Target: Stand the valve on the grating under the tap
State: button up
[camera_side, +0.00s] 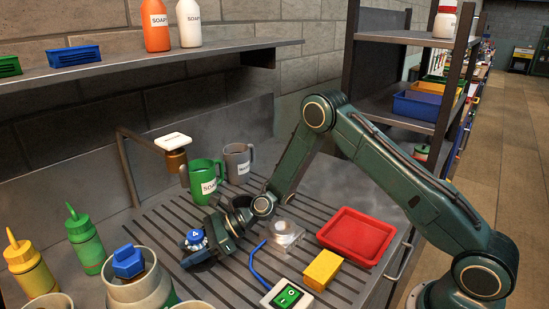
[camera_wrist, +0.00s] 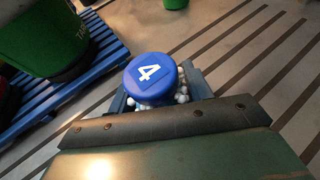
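The valve (camera_side: 194,236) is a small piece with a round blue cap marked 4. It sits between the jaws of my gripper (camera_side: 205,250), low over the slotted worktop. In the wrist view the blue cap (camera_wrist: 150,78) stands up between the jaws, with white bead-like bits around its lower part; its underside is hidden. The jaws look closed on its body. The tap (camera_side: 175,160), with a brown spout and a white top plate, is behind and left of my gripper. The dark-slotted grating (camera_side: 167,225) spreads under the tap and around my gripper.
A green mug (camera_side: 203,178) and grey mug (camera_side: 238,160) stand near the tap. A pot with a blue hexagonal piece (camera_side: 128,262) is front left. A clear block (camera_side: 286,232), yellow block (camera_side: 322,270), green switch (camera_side: 288,296) and red tray (camera_side: 357,236) lie to the right.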

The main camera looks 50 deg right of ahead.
jog(key=shift+o, duration=0.3)
jog(key=shift+r, duration=0.15)
jog(key=shift+s+d+r, duration=0.2)
jog(key=shift+d, duration=0.2)
jog(key=v, duration=1.1)
jog(key=shift+r, duration=0.1)
